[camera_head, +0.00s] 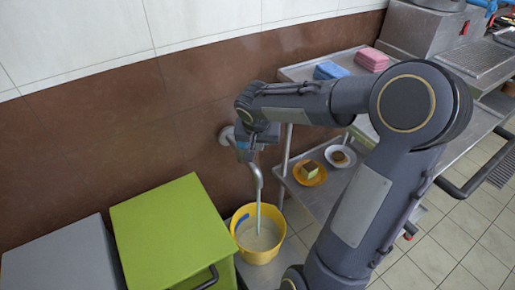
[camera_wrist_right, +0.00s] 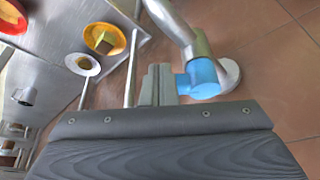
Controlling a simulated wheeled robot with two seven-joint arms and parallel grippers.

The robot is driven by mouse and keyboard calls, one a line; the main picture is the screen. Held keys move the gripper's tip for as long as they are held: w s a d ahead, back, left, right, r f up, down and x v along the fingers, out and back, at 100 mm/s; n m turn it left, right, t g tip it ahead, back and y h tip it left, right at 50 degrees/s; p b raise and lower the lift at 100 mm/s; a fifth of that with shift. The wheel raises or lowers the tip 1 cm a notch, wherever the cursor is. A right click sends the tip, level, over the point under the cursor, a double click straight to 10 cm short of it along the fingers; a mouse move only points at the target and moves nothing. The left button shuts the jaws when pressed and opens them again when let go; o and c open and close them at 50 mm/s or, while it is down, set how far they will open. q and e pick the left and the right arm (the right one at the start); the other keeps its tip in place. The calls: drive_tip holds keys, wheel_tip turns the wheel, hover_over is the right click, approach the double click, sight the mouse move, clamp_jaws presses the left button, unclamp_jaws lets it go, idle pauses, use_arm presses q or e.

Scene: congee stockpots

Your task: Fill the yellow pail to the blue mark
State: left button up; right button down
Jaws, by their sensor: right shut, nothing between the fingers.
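The yellow pail (camera_head: 272,253) stands on the floor under a wall tap (camera_head: 256,176). A pale stream (camera_head: 258,213) runs from the spout into it, and cloudy liquid (camera_head: 258,238) lies inside. The blue mark (camera_head: 241,221) shows on the pail's inner left wall; the liquid's surface seems close below it, but the exact gap is hard to tell. My right gripper (camera_head: 247,150) is at the tap. In the wrist view its fingers (camera_wrist_right: 158,85) are shut and empty, beside the tap's blue handle (camera_wrist_right: 202,78). My left gripper is out of view.
A green-topped bin (camera_head: 165,230) and a grey one (camera_head: 62,258) stand left of the pail. A steel shelf unit on the right holds an orange plate (camera_head: 297,175), a white plate (camera_head: 332,160), blue cloths (camera_head: 330,70) and pink cloths (camera_head: 371,59). Tiled floor (camera_head: 465,235) lies clear at right.

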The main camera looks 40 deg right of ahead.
drive_tip(key=shift+w+d, duration=0.3)
drive_tip(key=shift+w+d+n+p, duration=0.1)
drive_tip(key=shift+d+n+p, duration=0.3)
drive_tip(key=shift+n, duration=0.2)
drive_tip(key=shift+w+d+n+t+y+p, duration=0.15)
drive_tip(key=shift+w+d+n+y+p, duration=0.1)
drive_tip(key=shift+w+d+n, duration=0.35)
drive_tip(key=shift+w+d+n+t+y+p, duration=0.15)
drive_tip(key=shift+w+d+n+y, duration=0.2)
drive_tip(key=shift+d, duration=0.35)
drive_tip(key=shift+w+d, duration=0.1)
idle(0.5)
